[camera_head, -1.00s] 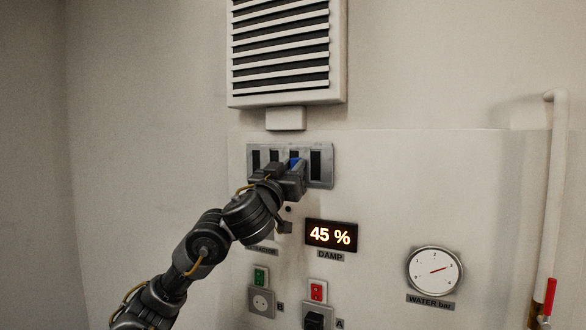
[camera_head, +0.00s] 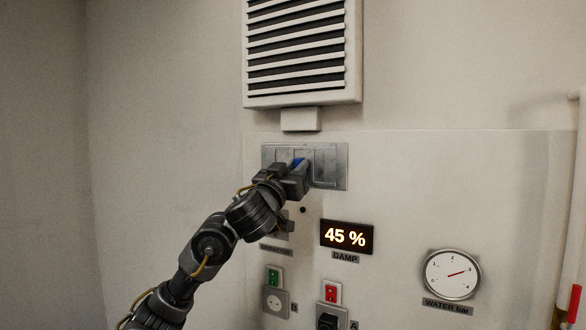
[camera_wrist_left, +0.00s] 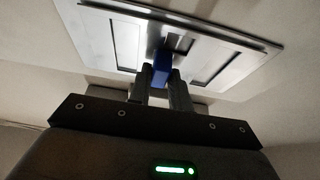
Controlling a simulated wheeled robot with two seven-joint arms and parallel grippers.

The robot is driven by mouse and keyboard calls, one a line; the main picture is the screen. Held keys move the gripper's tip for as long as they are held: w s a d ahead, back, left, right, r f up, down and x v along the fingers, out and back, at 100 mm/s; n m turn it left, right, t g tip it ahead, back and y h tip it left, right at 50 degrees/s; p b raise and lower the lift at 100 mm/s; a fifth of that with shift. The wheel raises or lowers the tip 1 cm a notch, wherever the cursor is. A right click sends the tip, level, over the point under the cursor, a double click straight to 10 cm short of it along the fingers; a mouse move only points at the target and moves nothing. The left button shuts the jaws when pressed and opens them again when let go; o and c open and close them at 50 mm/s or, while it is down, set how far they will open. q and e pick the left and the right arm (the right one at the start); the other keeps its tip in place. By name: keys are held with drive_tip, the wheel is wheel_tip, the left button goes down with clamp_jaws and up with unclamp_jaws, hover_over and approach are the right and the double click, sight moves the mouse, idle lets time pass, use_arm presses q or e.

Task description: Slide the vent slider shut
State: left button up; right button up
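The vent slider is a grey metal plate (camera_head: 330,168) on the wall panel below the louvred vent. Its several slots now look grey and covered, with thin dark outlines. A blue knob (camera_head: 298,162) stands out near the plate's middle; it also shows in the left wrist view (camera_wrist_left: 162,62). My left gripper (camera_head: 299,172) is at the plate. In the left wrist view its two fingers (camera_wrist_left: 161,78) stand on either side of the blue knob and appear closed on it. The knob's lower part is partly hidden by the fingers. My right gripper is not in view.
The louvred vent (camera_head: 302,55) is above the plate, with a small box (camera_head: 301,119) under it. Below are a damp display (camera_head: 346,237), switches, sockets and a water gauge (camera_head: 451,274). A pipe (camera_head: 577,200) runs down the right edge.

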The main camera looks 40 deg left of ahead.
use_arm(q)
drive_tip(key=o, duration=0.4)
drive_tip(key=shift+a, duration=0.3)
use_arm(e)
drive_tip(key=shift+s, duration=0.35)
use_arm(q)
drive_tip(key=shift+d, duration=0.15)
drive_tip(key=p+v, duration=0.1)
drive_tip(key=v, duration=1)
drive_tip(key=shift+p, duration=0.3)
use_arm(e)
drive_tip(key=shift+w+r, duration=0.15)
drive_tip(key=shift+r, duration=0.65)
use_arm(q)
drive_tip(key=shift+f, duration=0.1)
